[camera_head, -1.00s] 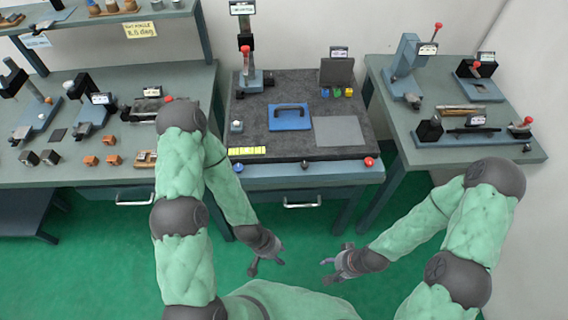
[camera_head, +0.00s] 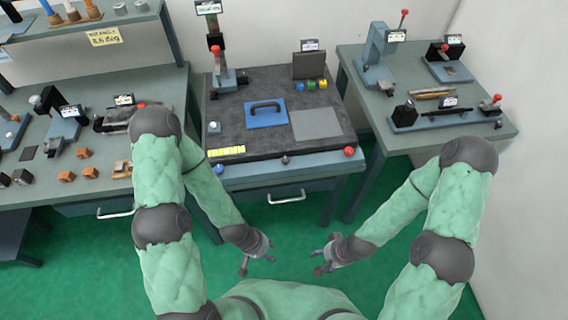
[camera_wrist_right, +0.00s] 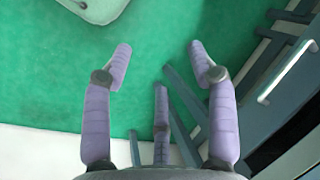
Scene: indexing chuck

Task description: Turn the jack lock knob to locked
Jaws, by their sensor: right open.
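I cannot tell for sure which part is the jack lock knob. Along the front edge of the middle bench (camera_head: 265,174) are a blue ball knob (camera_head: 218,197), a dark knob (camera_head: 285,160) and a red ball knob (camera_head: 349,152). My left gripper (camera_head: 257,263) hangs in front of the bench, over the green floor, with fingers apart and empty. My right gripper (camera_head: 319,262) is to its right, also clear of the bench. In the right wrist view my right gripper (camera_wrist_right: 160,70) has its fingers spread, with nothing between them.
The middle bench carries a blue plate with a handle (camera_head: 266,113), a grey plate (camera_head: 316,124) and a red-knobbed stand (camera_head: 217,72). A drawer handle (camera_head: 287,197) sticks out below. Side benches with fixtures stand left and right. The floor in front is free.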

